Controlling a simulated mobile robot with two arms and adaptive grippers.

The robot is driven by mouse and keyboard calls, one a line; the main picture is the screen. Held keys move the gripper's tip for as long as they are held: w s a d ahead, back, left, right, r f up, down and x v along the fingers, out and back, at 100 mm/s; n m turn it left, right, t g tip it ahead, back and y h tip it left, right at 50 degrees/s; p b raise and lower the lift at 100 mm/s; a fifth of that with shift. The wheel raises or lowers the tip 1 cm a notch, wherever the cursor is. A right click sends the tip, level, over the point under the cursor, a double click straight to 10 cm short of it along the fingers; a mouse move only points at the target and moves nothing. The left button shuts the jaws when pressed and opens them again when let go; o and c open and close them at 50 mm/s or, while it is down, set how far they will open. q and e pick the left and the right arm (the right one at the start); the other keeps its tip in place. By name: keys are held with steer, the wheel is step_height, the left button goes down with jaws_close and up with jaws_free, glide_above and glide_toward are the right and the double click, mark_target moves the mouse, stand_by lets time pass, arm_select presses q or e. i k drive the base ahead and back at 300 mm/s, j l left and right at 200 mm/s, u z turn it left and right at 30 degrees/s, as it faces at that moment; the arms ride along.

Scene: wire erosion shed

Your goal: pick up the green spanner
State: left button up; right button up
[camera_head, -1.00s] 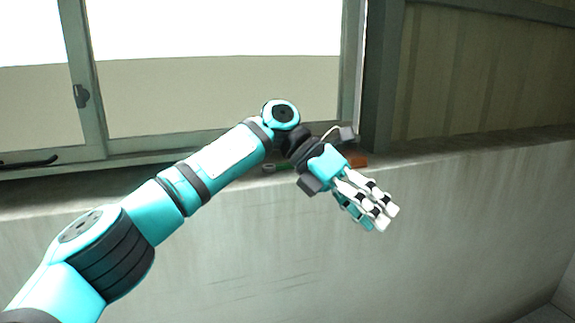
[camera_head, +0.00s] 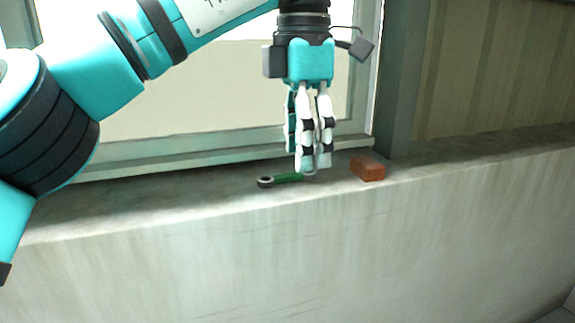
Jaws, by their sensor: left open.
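The green spanner (camera_head: 287,178) lies flat on the window sill, with its dark ring end (camera_head: 265,182) to the left and its green handle running right. My left gripper (camera_head: 311,168) points down over the right end of the spanner. Its fingers are open, and the fingertips hide that end. I cannot tell whether the fingertips touch the spanner. My right gripper is not in view.
A red-brown brick-like block (camera_head: 367,169) lies on the sill a little right of the gripper. The window frame (camera_head: 220,150) stands close behind. The grey sill (camera_head: 150,195) is bare to the left, and its front edge drops to a wall.

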mark_target(264, 181)
steer(key=i, duration=0.95)
